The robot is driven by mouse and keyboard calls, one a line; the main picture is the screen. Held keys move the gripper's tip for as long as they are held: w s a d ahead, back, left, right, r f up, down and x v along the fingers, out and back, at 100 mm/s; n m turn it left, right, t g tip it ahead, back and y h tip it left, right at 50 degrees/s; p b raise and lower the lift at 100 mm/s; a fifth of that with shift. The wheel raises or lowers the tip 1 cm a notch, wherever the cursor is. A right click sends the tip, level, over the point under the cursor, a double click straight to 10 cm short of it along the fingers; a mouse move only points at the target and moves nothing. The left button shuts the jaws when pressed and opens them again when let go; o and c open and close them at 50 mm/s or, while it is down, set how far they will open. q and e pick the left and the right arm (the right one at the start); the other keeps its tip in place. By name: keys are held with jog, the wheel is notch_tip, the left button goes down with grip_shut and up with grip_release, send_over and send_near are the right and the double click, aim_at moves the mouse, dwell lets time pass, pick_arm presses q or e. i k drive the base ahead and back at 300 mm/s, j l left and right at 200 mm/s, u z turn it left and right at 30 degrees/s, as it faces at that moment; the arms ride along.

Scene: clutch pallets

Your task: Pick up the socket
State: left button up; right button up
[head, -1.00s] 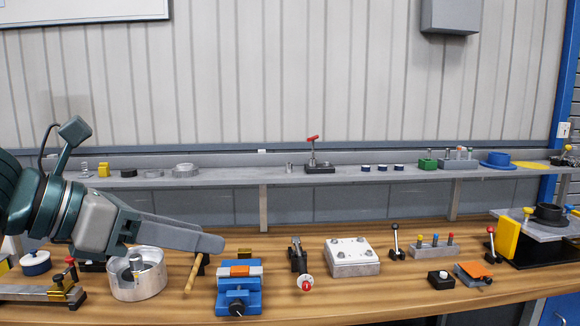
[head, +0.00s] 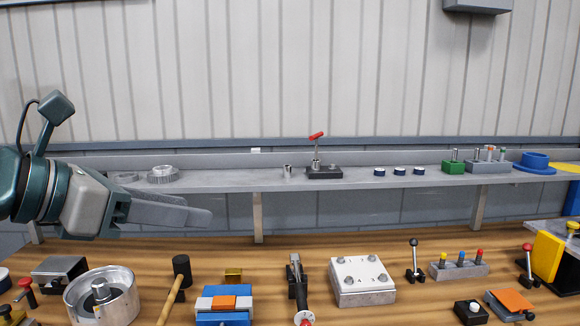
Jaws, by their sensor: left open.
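The socket looks to be the small grey metal cylinder (head: 287,171) standing upright on the grey shelf (head: 370,182), just left of a black block with a red-handled lever (head: 323,172). Its top opening is too small to make out. My left gripper (head: 203,216) comes in from the left with its fingers pointing right. It is open and empty. In the picture its tips are left of the cylinder and lower, apart from it. The fingers overlap each other from this angle. My right gripper is not in view.
Metal gears (head: 162,174) lie on the shelf to the left. Blue-banded rings (head: 400,171) and a green block (head: 453,166) stand to the right.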

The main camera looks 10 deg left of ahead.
aim_at(288, 168)
jog(key=i, duration=1.2)
